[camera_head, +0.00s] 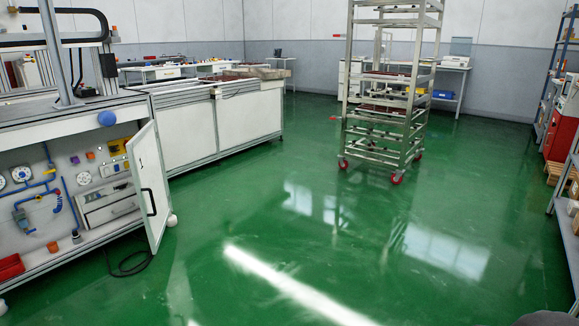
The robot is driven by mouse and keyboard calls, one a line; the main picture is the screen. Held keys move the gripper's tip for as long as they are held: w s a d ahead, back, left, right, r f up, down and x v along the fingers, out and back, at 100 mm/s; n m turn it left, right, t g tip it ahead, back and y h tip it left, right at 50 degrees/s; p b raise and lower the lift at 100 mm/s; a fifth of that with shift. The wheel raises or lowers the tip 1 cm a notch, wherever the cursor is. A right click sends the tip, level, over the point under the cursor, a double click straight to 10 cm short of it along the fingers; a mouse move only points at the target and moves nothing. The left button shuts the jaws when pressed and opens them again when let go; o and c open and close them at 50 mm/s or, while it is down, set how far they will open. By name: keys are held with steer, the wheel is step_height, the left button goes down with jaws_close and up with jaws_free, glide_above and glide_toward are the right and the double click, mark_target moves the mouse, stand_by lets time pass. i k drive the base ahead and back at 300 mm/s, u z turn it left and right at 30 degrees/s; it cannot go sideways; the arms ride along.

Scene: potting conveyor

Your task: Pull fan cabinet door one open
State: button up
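A white cabinet door (148,178) with a black handle stands swung outward at the right end of the workbench at left. I cannot tell from a label whether it is fan cabinet door one. Behind it the front of the bench cabinet (88,240) is open, with blue pipes, gauges and a drawer unit (105,200) showing. My gripper is not in view.
A long white conveyor bench (240,118) runs behind the door. A tall metal rack trolley (385,130) on red casters stands at centre right. Shelves (565,130) line the right side. A black cable (130,263) lies below the door. The green floor is clear in the middle.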

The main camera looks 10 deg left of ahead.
mark_target(143, 150)
steer(key=u, duration=0.95)
steer(key=i, duration=1.25)
steer(key=u, duration=0.65)
steer(key=k, duration=0.5)
steer(key=u, duration=0.75)
steer(key=i, duration=1.65)
steer(key=z, duration=0.2)
